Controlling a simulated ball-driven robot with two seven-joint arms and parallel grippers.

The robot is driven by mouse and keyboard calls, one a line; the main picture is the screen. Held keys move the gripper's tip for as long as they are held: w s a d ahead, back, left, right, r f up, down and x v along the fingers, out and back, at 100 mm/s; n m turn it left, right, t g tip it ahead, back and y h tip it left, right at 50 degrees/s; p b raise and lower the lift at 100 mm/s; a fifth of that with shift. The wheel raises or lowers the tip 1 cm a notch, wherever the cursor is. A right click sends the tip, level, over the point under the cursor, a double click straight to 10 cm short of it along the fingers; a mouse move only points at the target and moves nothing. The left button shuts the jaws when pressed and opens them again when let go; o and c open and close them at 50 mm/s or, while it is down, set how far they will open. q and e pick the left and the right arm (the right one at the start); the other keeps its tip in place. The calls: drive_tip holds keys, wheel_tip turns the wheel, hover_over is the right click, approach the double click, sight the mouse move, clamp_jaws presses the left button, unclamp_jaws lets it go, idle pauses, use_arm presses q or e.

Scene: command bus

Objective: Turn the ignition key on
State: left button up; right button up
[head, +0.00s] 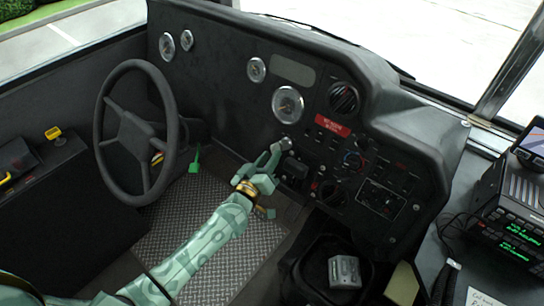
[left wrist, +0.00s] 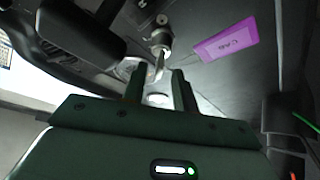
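The ignition lock (head: 286,143) is a small silver cylinder on the black dashboard, below the large round gauge. In the left wrist view the silver lock (left wrist: 161,38) has a thin metal key (left wrist: 159,64) sticking out of it. My left gripper (head: 276,155) is right at the lock and partly hides it in the head view. In the left wrist view the two dark fingers of my left gripper (left wrist: 159,82) stand apart, with the key's end in line with the gap between them. Whether a finger touches the key I cannot tell. My right gripper is not in view.
A purple tag (left wrist: 226,37) marked CAB is near the lock. The steering wheel (head: 136,132) is left of my arm. Dashboard knobs and a red label (head: 332,125) lie to the right. A black bin (head: 312,270) with a grey object (head: 344,272) stands below.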

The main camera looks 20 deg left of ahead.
use_arm(q)
drive_tip(key=shift+w+d, duration=0.1)
drive_tip(key=shift+w, duration=0.7)
clamp_jaws()
